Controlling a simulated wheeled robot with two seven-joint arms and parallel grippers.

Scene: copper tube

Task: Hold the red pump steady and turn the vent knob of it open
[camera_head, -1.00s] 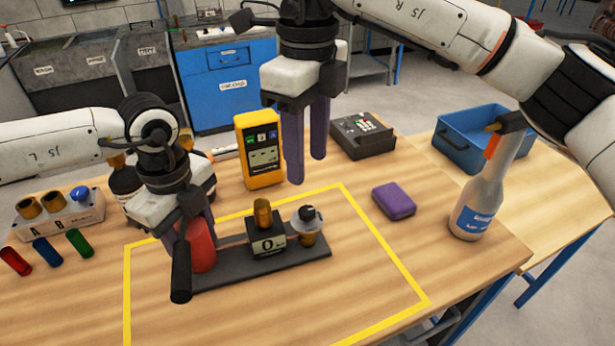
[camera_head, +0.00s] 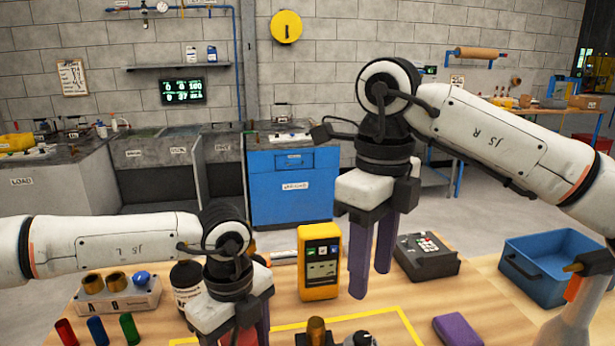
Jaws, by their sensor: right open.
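The red pump (camera_head: 246,337) shows only as a small red patch at the bottom edge, between the fingers of my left gripper (camera_head: 243,340). The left gripper points down with its fingers on either side of the red body and looks shut on it; its fingertips are out of view. A black block with a brass cap (camera_head: 316,331) shows right of the pump, cut off below. Beside it is a grey and black knob-like top (camera_head: 360,339); I cannot tell if it is the vent knob. My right gripper (camera_head: 370,283) hangs open and empty above the table, right of the yellow meter.
The yellow meter (camera_head: 319,262), a dark keypad box (camera_head: 427,257) and a purple block (camera_head: 457,330) are near the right gripper. A blue bin (camera_head: 552,262) and a bottle (camera_head: 570,325) stand right. A fitting rack (camera_head: 117,296) and coloured tubes (camera_head: 97,330) are left.

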